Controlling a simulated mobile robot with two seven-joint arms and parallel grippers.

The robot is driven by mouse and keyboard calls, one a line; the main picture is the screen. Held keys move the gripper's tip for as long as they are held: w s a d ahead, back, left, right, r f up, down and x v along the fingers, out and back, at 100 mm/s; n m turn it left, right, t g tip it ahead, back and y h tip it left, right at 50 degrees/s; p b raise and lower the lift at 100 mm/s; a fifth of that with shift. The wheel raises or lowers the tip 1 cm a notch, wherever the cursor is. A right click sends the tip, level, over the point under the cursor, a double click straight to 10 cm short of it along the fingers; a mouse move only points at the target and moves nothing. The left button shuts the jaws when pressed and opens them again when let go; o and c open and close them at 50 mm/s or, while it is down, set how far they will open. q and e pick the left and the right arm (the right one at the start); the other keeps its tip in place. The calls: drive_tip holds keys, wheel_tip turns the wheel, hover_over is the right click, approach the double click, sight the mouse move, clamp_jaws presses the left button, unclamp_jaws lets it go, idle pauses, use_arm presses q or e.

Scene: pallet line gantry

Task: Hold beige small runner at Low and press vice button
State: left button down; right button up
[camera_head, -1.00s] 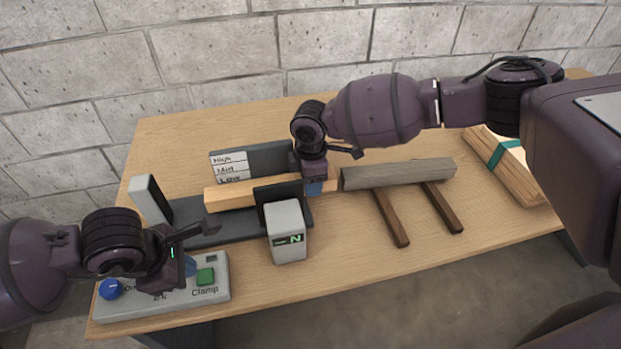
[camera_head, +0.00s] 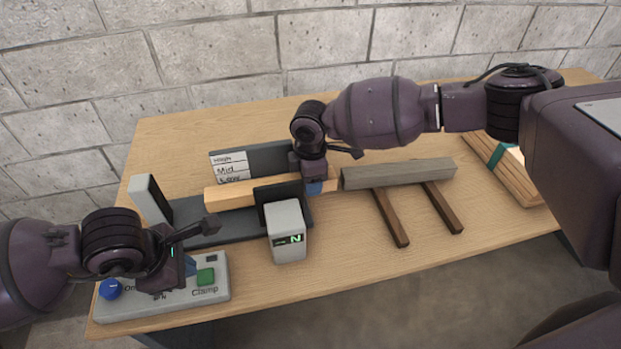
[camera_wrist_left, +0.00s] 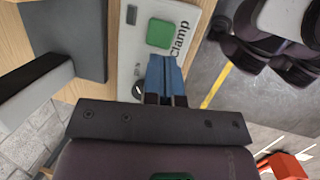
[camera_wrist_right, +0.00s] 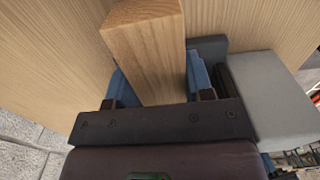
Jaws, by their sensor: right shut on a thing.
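The beige small runner (camera_head: 230,194) lies level across the vice, its upper edge near the Low line of the label board (camera_head: 228,168). My right gripper (camera_head: 314,187) is shut on the runner near its right end; the right wrist view shows the runner (camera_wrist_right: 150,50) between the blue fingers (camera_wrist_right: 155,88). The vice has a pale left jaw (camera_head: 148,199) and a grey block with a lit display (camera_head: 287,235). My left gripper (camera_head: 190,266) is over the control panel (camera_head: 215,290), its blue fingers (camera_wrist_left: 165,75) together and empty beside the green Clamp button (camera_wrist_left: 160,33).
A blue knob (camera_head: 110,289) is at the panel's left end. A grey beam (camera_head: 398,174) rests across two dark brown bars (camera_head: 392,218) to the right. A strapped stack of boards (camera_head: 505,170) lies at the far right. The table's front right is clear.

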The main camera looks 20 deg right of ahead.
sight(205, 276)
use_arm(q)
drive_tip(key=shift+f, duration=0.15)
idle(0.5)
drive_tip(key=shift+w+d+f, duration=0.1)
drive_tip(key=shift+d+f, duration=0.05)
drive_tip(key=shift+f, duration=0.2)
drive_tip(key=shift+d+f, duration=0.1)
drive_tip(key=shift+f, duration=0.2)
drive_tip(key=shift+w+d+f, duration=0.1)
drive_tip(key=shift+f, duration=0.25)
drive_tip(key=shift+w+f, duration=0.1)
drive_tip(key=shift+f, duration=0.25)
drive_tip(key=shift+d+f, duration=0.15)
drive_tip(key=shift+f, duration=0.15)
